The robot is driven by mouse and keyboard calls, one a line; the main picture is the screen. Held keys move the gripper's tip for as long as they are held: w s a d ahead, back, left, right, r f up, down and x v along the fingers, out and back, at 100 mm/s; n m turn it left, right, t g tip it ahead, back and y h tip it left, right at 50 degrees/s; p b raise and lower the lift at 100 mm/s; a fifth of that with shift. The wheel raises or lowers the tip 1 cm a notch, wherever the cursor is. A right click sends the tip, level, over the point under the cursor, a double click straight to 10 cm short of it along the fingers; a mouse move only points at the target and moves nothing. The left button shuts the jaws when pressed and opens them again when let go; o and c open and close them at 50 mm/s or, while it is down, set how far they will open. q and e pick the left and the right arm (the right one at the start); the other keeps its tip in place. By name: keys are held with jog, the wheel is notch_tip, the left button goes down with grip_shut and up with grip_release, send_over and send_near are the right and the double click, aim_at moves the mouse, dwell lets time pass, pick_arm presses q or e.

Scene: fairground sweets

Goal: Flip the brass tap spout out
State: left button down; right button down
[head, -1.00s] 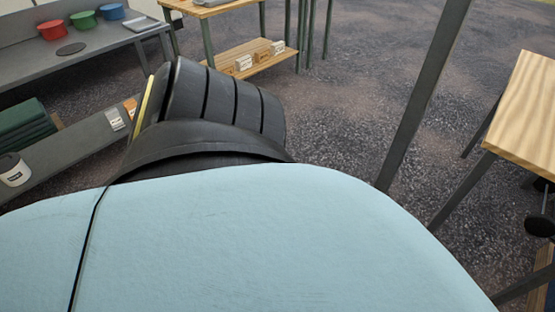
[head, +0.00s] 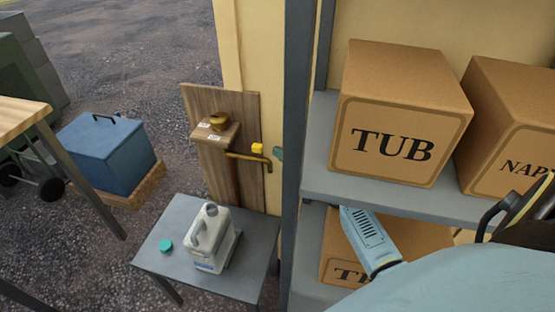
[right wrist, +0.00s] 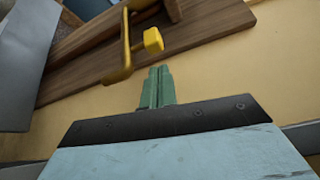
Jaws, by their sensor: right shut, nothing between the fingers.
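The brass tap spout (head: 246,156) is a thin bent tube on an upright wooden board (head: 228,180). In the head view it runs sideways and bends at its right end, near a yellow block (head: 257,148). In the right wrist view the brass tube (right wrist: 126,48) and yellow block (right wrist: 153,41) lie just beyond the fingertips. My right gripper (head: 278,153) shows only its green fingertips, just right of the tap; the grey post hides the rest. In the right wrist view its fingers (right wrist: 157,87) are together, empty and apart from the tap. My left gripper is not in view.
The grey post (head: 298,120) and shelf (head: 370,200) with cardboard TUB box (head: 395,115) stand between camera and right gripper. A brass knob (head: 219,121) sits on a small ledge above the spout. A grey table (head: 180,215) below holds a white jug (head: 210,240).

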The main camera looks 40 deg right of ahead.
aim_at(250, 156)
jog(key=w, duration=0.4)
jog(key=shift+a+f, duration=0.15)
jog(key=shift+a, duration=0.2)
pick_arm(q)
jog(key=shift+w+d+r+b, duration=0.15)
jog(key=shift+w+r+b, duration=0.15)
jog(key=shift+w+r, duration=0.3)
pick_arm(e)
jog(key=shift+w+a, duration=0.1)
jog(key=shift+w, duration=0.4)
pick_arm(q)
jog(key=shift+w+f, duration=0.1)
pick_arm(e)
jog(key=shift+a, duration=0.1)
